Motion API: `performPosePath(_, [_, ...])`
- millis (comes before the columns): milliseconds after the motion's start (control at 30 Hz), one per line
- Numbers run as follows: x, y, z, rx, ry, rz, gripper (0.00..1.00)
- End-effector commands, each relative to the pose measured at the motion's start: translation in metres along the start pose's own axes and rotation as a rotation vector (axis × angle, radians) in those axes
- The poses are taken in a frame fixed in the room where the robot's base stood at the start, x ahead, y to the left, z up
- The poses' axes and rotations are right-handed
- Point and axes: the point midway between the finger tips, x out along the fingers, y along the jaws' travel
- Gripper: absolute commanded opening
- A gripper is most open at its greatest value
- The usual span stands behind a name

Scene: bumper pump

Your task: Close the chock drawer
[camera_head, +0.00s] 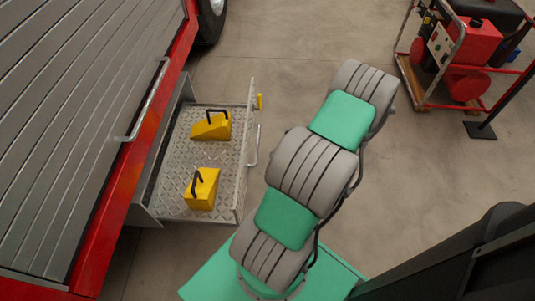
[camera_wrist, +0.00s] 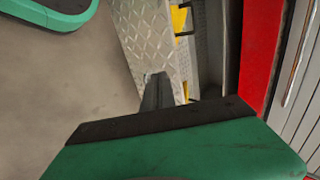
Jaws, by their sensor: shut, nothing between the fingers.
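The chock drawer (camera_head: 215,155) is pulled out from the side of the red and grey vehicle. It has a diamond-plate floor, a handle (camera_head: 254,147) and a yellow latch-like piece (camera_head: 260,102) on its outer front. Two yellow chocks with dark handles, one far (camera_head: 211,127) and one near (camera_head: 202,190), stand inside. In the wrist view, my gripper (camera_wrist: 156,84) is shut and empty, its tip at the diamond-plate drawer panel (camera_wrist: 152,40). I cannot tell whether it touches. Part of a yellow chock (camera_wrist: 180,18) shows beyond the panel. My gripper is hidden in the head view.
The vehicle's red side rail (camera_head: 150,125) runs left of the drawer, with a grey slatted shutter (camera_head: 75,110) above. A red machine on a framed cart (camera_head: 465,55) and a dark post on a foot (camera_head: 481,130) stand at the right. The concrete floor between is bare.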

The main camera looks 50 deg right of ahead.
Motion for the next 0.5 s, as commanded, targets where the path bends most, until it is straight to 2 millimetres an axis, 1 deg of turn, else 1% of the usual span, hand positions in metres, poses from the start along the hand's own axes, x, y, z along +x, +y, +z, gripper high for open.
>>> performPosePath(33, [0.014,0.002,0.001,-0.001,-0.005,-0.001,0.0])
performPosePath(300, [0.074,0.002,0.001,-0.002,-0.005,0.0,0.0])
performPosePath(367, [0.086,0.002,0.001,-0.001,-0.005,0.001,0.0])
performPosePath(400, [0.09,-0.005,0.0,-0.005,-0.004,0.003,0.0])
performPosePath(500, [0.101,-0.017,0.001,-0.004,-0.003,0.003,0.0])
